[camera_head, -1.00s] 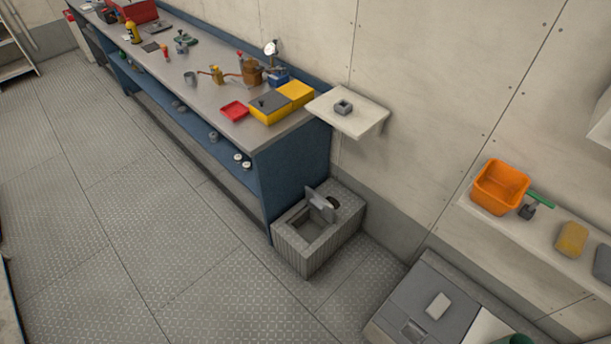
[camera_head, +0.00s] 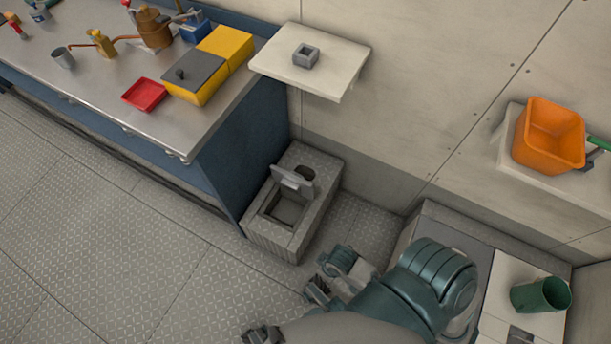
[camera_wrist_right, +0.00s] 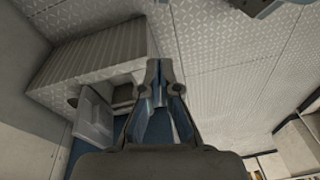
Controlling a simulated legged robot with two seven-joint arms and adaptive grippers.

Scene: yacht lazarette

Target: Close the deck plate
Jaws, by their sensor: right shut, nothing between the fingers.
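The deck plate (camera_head: 292,184) is a light grey lid. It stands raised at the opening of a grey ribbed floor box (camera_head: 258,236). In the right wrist view the lid (camera_wrist_right: 95,115) tilts out from the box (camera_wrist_right: 95,55), left of the fingers.
A workbench (camera_head: 155,115) with a red tray (camera_head: 144,95) and yellow box (camera_head: 228,48) stands left of the floor box. A white shelf (camera_head: 340,60) overhangs behind. A grey unit with a green cup (camera_head: 541,295) stands right. The floor (camera_head: 120,240) in front is clear.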

